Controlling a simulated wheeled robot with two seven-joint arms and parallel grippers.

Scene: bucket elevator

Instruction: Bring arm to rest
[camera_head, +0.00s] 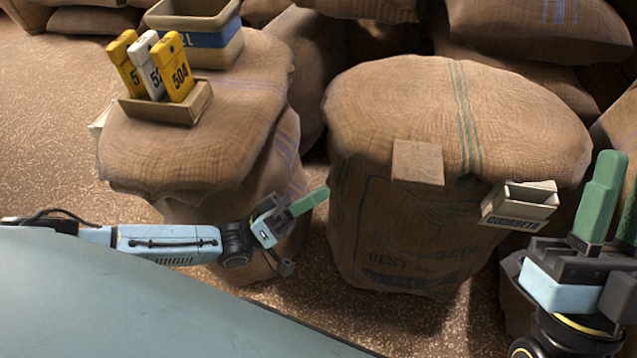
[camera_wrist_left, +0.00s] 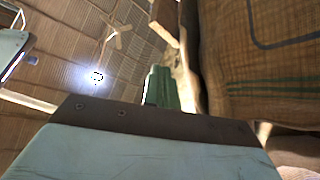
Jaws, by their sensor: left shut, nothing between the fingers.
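My left gripper (camera_head: 310,201) is low in front of the gap between two sack stacks, its green fingers shut and empty. The arm reaches in from the left edge, roughly level. In the left wrist view the green fingers (camera_wrist_left: 162,88) point up toward the ceiling, with sack cloth (camera_wrist_left: 262,60) to their right. My right gripper (camera_head: 614,205) is at the right edge, fingers pointing up. Its two green fingers stand apart with a gap, and nothing shows between them; one is partly cut off by the frame.
The left sack stack (camera_head: 200,150) carries a small holder (camera_head: 170,110) with yellow and white numbered tags, and a blue-banded bin (camera_head: 215,42). The right sack (camera_head: 450,110) has a cloth patch (camera_head: 417,162) and a small labelled box (camera_head: 518,206) at its front edge. Speckled floor (camera_head: 60,130) is clear at left.

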